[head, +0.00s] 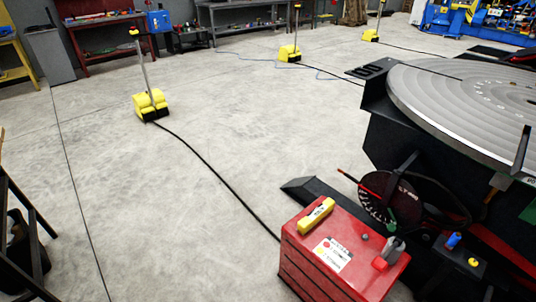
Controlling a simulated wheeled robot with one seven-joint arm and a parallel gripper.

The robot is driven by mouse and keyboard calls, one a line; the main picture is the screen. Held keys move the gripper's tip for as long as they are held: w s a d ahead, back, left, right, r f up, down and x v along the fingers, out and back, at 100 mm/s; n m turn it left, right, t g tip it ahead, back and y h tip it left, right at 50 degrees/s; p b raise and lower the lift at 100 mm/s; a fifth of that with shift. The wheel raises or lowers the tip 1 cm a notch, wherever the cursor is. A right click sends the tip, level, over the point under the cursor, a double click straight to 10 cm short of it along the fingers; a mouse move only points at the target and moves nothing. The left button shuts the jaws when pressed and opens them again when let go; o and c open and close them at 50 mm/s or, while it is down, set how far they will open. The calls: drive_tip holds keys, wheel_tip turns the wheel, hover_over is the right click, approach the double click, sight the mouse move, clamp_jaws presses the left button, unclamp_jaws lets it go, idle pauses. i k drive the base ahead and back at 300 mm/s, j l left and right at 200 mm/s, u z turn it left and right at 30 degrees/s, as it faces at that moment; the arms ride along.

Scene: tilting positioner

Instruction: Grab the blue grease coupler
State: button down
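A small blue cylinder (453,240), which looks like the blue grease coupler, is at the lower right. It lies tilted on top of a small black box or ledge (452,258), beside a small yellow round piece (473,262). It is too small to make out its shape in detail. My gripper is not in view.
A red cabinet (305,275) stands left of the black box, with a yellow block (316,215) and a grey-and-red item on top. The large round positioner table (450,95) overhangs at the right. A black cable (215,175) crosses the open concrete floor.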

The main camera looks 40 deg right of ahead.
sight(451, 242)
drive_tip(key=z, duration=2.1)
